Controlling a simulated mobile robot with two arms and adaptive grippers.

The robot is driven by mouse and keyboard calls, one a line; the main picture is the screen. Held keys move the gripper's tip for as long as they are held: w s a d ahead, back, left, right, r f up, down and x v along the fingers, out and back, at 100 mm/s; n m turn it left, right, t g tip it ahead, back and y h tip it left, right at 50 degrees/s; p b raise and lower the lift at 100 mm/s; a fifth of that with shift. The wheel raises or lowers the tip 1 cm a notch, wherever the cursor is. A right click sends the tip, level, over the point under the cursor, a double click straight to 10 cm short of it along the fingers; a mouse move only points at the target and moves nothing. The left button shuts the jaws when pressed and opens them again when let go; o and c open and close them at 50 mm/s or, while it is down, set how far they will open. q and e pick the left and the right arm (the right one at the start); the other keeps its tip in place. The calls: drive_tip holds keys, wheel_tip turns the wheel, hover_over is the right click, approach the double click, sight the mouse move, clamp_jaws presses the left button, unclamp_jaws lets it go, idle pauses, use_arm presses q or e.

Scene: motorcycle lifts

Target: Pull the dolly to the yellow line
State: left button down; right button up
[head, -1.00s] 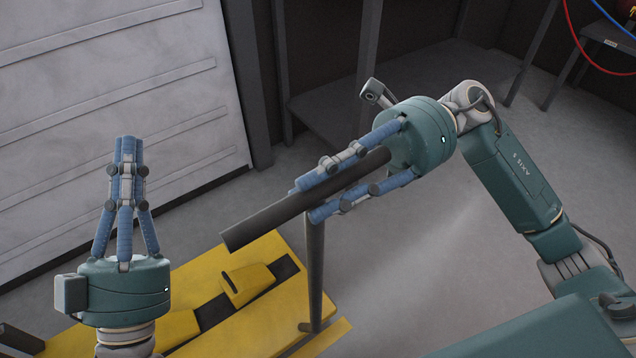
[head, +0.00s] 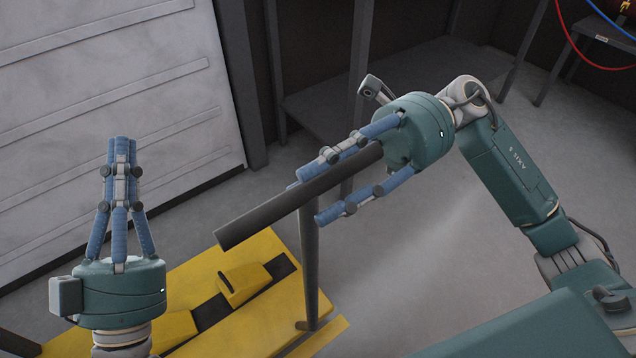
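The dolly has a yellow platform (head: 265,318) with a black strip and a raised yellow block, low in the head view. A dark post rises from it to a thick dark handle bar (head: 262,213). My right gripper (head: 309,196) has its fingers on either side of the bar. They are spread, with a gap between the lower finger and the bar; contact at the upper finger is unclear. My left gripper (head: 121,145) points up at the left, its fingertips together and empty. A narrow yellow strip (head: 322,336) lies beside the dolly; I cannot tell whether it is the yellow line.
A pale ribbed panel (head: 100,100) stands at the back left. A dark bench (head: 400,75) and another table (head: 590,65) stand at the back, with red and blue hoses at upper right. Grey floor (head: 430,250) right of the dolly is clear.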

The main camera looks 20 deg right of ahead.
drive_tip(key=v, duration=1.1)
drive_tip(key=shift+d+r, duration=0.1)
drive_tip(key=shift+d, duration=0.1)
